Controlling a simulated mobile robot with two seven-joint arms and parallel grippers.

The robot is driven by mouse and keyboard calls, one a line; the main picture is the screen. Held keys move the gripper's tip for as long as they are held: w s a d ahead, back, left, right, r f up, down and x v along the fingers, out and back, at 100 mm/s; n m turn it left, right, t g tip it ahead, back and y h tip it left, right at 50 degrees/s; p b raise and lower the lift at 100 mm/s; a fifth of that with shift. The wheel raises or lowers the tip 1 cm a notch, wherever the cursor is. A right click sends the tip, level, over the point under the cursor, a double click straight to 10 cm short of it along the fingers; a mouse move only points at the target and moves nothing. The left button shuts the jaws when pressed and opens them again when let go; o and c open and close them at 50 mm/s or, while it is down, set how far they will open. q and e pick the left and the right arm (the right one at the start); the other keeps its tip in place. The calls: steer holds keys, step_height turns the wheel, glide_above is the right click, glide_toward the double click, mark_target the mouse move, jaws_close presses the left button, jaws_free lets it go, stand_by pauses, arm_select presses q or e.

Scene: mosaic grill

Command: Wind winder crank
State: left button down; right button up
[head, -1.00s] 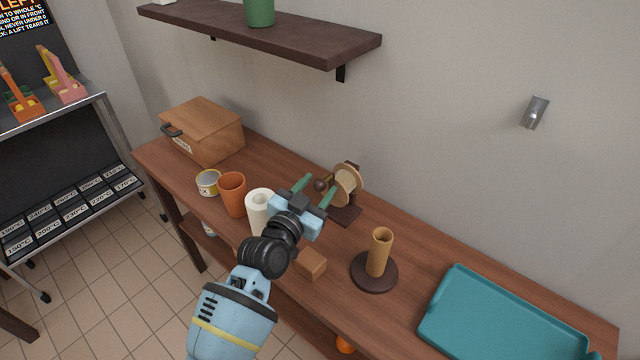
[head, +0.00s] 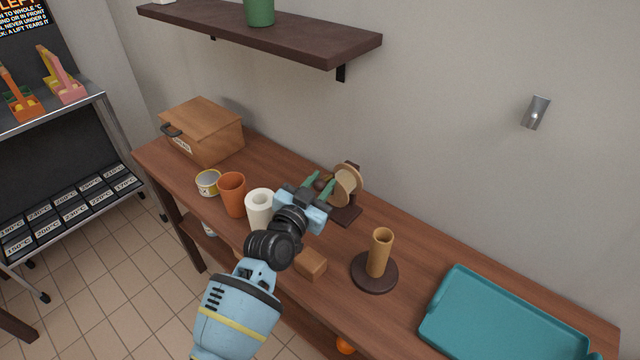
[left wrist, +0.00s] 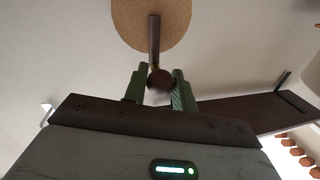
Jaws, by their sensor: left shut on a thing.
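The winder (head: 348,184) stands on the wooden bench, with a tan round disc on a dark base. Its crank shows in the left wrist view as a dark arm (left wrist: 154,40) across the disc (left wrist: 178,18), ending in a round brown knob (left wrist: 160,79). My left gripper (head: 314,181) is at the winder's left side. Its green fingers (left wrist: 157,86) are shut on the crank knob. In the head view the fingers partly hide the knob. My right gripper is not in view.
A white roll (head: 259,208), an orange cup (head: 232,195) and a tin (head: 208,183) stand left of my arm. A wooden block (head: 311,263), a post on a round base (head: 374,272) and a teal tray (head: 500,318) lie to the right. A shelf (head: 270,40) hangs above.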

arm_select(q)
steer(key=shift+w+a+r+n+p, duration=0.1)
steer(key=shift+w+a+n+p, duration=0.15)
steer(key=shift+n, duration=0.3)
steer(key=shift+w+a+r+n+p, duration=0.1)
steer(key=shift+a+n+p, duration=0.15)
steer(key=shift+n, duration=0.3)
steer(key=shift+w+a+f+n+g, duration=0.25)
steer(key=shift+a+f+n+g, duration=0.1)
steer(key=shift+n, duration=0.45)
steer(key=shift+w+a+f+n+g, duration=0.25)
steer(key=shift+a+n, duration=0.05)
steer(key=shift+n, duration=0.5)
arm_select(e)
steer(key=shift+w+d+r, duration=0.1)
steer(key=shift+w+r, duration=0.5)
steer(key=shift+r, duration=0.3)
arm_select(q)
steer(key=c, duration=1.2)
jaws_free()
steer(key=shift+s, duration=0.1)
steer(key=shift+p+v, duration=0.5)
steer(key=shift+v, duration=3.35)
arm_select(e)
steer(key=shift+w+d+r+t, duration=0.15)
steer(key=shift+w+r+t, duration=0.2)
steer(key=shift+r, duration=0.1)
arm_select(q)
steer(key=shift+c, duration=0.2)
